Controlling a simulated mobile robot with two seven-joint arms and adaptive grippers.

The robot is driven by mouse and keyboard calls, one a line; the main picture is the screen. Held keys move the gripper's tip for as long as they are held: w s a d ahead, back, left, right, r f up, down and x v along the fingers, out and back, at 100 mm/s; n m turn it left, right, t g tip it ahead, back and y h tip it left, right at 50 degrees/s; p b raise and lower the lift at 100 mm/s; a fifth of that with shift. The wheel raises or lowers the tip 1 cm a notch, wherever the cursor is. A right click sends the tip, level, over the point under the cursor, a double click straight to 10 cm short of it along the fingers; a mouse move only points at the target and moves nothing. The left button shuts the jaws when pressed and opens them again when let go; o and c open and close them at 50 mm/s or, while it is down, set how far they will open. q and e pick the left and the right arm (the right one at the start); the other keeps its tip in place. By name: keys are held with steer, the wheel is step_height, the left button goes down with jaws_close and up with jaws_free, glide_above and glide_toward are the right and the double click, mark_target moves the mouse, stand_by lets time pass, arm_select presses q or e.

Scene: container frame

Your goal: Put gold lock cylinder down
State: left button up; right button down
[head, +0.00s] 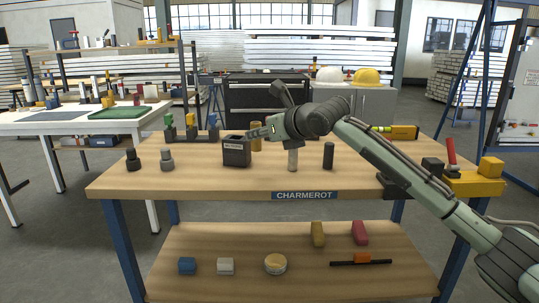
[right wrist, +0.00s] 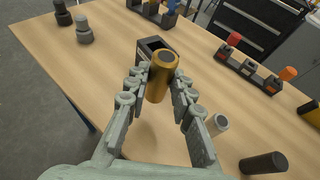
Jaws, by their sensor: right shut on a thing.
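My right gripper (head: 258,132) is shut on the gold lock cylinder (right wrist: 160,78), which stands between its fingers in the right wrist view. The gold cylinder (head: 256,144) shows partly in the head view, just right of a dark open-topped box (head: 236,155) with a label on its front. The box also shows behind the cylinder in the wrist view (right wrist: 153,44). I cannot tell whether the cylinder's base touches the wooden table (head: 220,184). My left gripper is not in view.
A light grey cylinder (head: 293,160) and a black cylinder (head: 328,155) stand to the right. Two dark knobbed pieces (head: 133,160) (head: 167,160) stand at the left. A rack with coloured pieces (head: 191,133) is behind. The table's front middle is clear.

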steer(key=w+f, duration=0.1)
steer(key=w+d+f, duration=0.1)
steer(key=w+d, duration=0.1)
steer(key=w, duration=0.1)
steer(key=shift+w+d+f, duration=0.1)
steer(key=shift+d+f, duration=0.05)
steer(key=shift+f, duration=0.5)
step_height(320, 180, down, 3)
steer(key=shift+f+p, duration=0.15)
steer(key=shift+p, duration=0.2)
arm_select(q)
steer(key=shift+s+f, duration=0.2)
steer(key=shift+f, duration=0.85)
arm_select(e)
steer(key=shift+f, duration=0.2)
steer(key=c, duration=1.7)
jaws_free()
steer(key=shift+f, duration=0.1)
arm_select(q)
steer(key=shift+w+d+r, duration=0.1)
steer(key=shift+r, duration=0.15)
arm_select(e)
steer(key=shift+o, duration=0.5)
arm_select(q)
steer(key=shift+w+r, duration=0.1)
